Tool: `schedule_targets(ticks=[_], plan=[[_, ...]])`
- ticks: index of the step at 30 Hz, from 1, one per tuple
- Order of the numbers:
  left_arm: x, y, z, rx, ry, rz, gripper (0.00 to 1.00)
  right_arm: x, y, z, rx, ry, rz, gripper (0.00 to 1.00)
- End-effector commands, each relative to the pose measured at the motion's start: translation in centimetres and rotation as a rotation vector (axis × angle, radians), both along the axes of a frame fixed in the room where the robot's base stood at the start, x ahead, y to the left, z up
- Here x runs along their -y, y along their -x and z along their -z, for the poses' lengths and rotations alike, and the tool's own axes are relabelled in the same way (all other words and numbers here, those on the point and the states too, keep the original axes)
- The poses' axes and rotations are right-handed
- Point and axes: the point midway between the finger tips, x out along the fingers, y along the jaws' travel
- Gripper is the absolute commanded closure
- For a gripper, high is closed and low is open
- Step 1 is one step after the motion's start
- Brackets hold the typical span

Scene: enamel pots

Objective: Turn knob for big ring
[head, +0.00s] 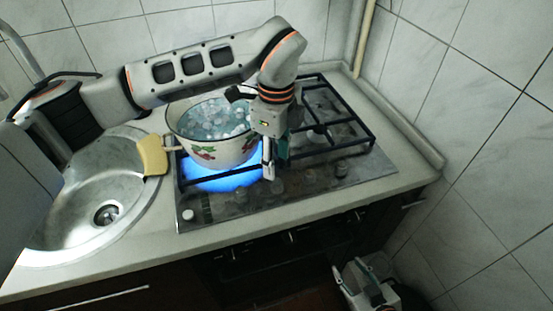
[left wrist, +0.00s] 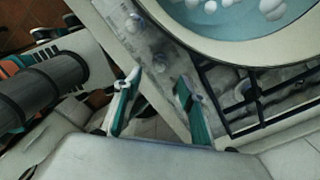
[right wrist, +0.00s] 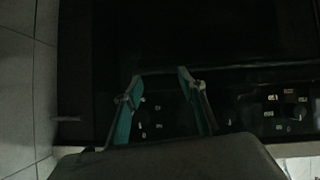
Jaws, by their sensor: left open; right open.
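A stove (head: 335,168) with black grates is set in the counter; several small knobs, including a pale one (head: 188,214) and greyer ones (head: 240,195), run along its front. Blue flame (head: 220,181) burns under a white enamel pot (head: 222,150) with bubbling water; the pot also shows in the left wrist view (left wrist: 240,48). My left gripper (head: 271,172) is open and points down beside the pot's right side, above the stove; its fingers (left wrist: 158,82) are empty. My right gripper (head: 351,271) is open and empty, low in front of the cabinets. Which knob serves the big ring is unclear.
A metal sink (head: 75,205) is at the left, with a yellow cloth-like piece (head: 153,156) at its edge, near the pot. Tiled walls bound the back and right. The right wrist view shows a dark front panel with knobs and white marks (right wrist: 285,100).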

Motion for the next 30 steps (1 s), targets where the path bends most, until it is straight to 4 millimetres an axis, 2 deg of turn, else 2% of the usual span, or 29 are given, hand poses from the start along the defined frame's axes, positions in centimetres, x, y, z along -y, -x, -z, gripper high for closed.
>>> schedule_targets(ticks=[5, 12, 19, 30], plan=[[0.0, 0.1, 0.7, -0.004, 0.0, 0.001, 0.59, 0.0, 0.3, 0.1, -0.005, 0.0, 0.0, 0.6], [0.0, 0.1, 4.2, -0.005, 0.0, 0.0, 0.59, 0.0, 1.6, 0.7, -0.034, 0.003, -0.001, 0.6], [0.0, 0.1, 7.0, -0.004, 0.001, 0.001, 0.59, 0.0, 1.0, 0.2, -0.025, 0.003, -0.001, 0.6], [0.0, 0.1, 7.9, -0.001, 0.0, 0.001, 0.59, -0.1, 0.6, -0.6, -0.011, -0.001, -0.001, 0.6]])
